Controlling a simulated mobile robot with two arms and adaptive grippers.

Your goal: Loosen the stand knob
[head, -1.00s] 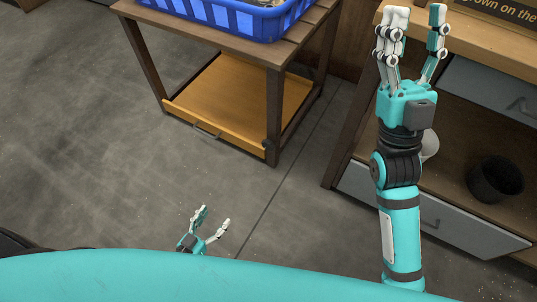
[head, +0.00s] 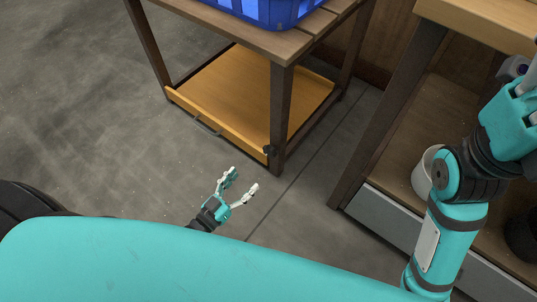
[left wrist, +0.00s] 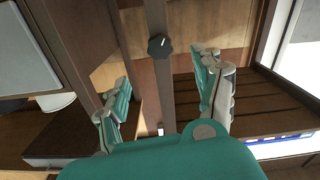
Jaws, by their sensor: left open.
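The stand knob (head: 268,150) is a small dark knob low on the front corner leg of the wooden stand (head: 283,105). In the left wrist view the knob (left wrist: 159,46) is black with a pale mark, on the brown post ahead. My left gripper (head: 238,188) is open and empty, below and left of the knob and apart from it. In the left wrist view its fingers (left wrist: 165,95) are spread, with the knob beyond them, between their directions. My right gripper (head: 526,85) is at the right edge, its fingers mostly cut off.
A blue crate (head: 262,10) sits on top of the stand. A tan lower shelf (head: 240,95) is beside the knob. At the right, a wooden workbench (head: 480,18) has a white pot (head: 422,175) and a dark pot (head: 520,235) on its shelf. The grey floor left of the stand is clear.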

